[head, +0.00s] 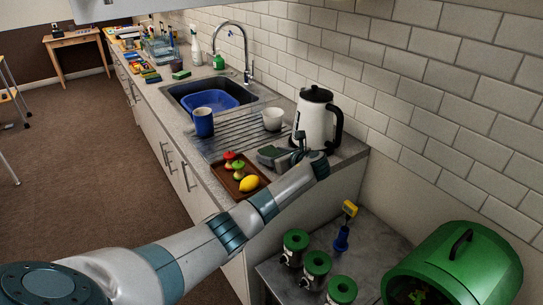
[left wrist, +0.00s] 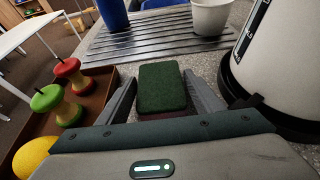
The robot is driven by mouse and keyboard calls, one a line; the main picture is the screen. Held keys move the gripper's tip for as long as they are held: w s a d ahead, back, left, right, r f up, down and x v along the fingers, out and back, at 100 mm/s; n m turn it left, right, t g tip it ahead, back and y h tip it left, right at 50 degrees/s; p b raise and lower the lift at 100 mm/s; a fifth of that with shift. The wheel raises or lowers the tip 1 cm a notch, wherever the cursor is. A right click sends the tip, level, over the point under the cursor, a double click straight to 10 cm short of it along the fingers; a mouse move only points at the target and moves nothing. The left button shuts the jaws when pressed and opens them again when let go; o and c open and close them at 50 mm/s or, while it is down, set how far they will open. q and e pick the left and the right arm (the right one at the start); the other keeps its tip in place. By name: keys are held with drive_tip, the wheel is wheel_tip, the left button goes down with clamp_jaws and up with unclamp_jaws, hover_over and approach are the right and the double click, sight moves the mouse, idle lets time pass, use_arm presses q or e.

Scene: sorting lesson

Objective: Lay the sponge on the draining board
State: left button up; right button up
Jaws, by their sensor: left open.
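The sponge (left wrist: 162,85) is a dark green block in the left wrist view. It lies between the two fingers of my left gripper (left wrist: 160,98), which is open, with a finger on either side. I cannot tell whether the fingers touch it. In the head view my left gripper (head: 282,154) is low over the counter, between the brown tray and the kettle. The draining board (head: 230,136) is ridged metal beside the sink; in the left wrist view its ridges (left wrist: 150,42) lie just beyond the sponge. My right gripper is not in view.
A blue mug (head: 203,122) and a white cup (head: 272,120) stand on the board. A white kettle (head: 313,125) is close right of the gripper. Another green block (head: 181,75) lies beyond the sink.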

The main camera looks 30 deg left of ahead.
use_arm(q)
drive_tip(key=shift+w+a+f, duration=0.1)
drive_tip(key=shift+a+f, duration=0.05)
drive_tip(key=shift+a, duration=0.2)
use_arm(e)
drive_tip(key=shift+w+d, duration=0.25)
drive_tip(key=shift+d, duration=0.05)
use_arm(q)
drive_tip(key=c, duration=0.8)
drive_tip(key=shift+c, duration=0.4)
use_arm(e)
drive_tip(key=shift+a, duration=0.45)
